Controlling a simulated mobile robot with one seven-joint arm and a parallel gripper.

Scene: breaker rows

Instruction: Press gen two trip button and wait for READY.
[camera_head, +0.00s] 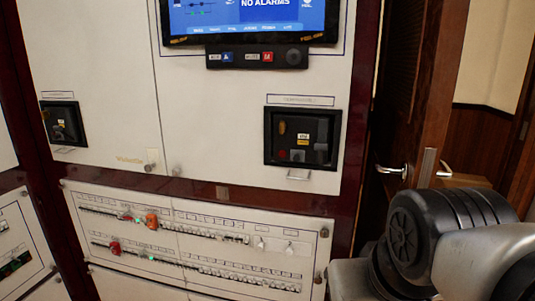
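Two black-framed breaker units are set in the white cabinet. The right breaker unit (268,140) has a small yellow label (298,155), a red spot (282,154) and a grey block beside it. The left breaker unit (62,123) shows a small yellow label and is seen at an angle. The nameplates above both are too small to read, so I cannot tell which is gen two. No READY text can be made out. My gripper is out of view; only a part of my arm (455,235) shows at the lower right, apart from the cabinet.
A screen (250,18) reading "NO ALARMS" is above, with a button strip (257,57) under it. Breaker rows (190,232) with green lights and red or orange pieces run below. A wooden door (425,90) with a metal handle (391,171) is at right.

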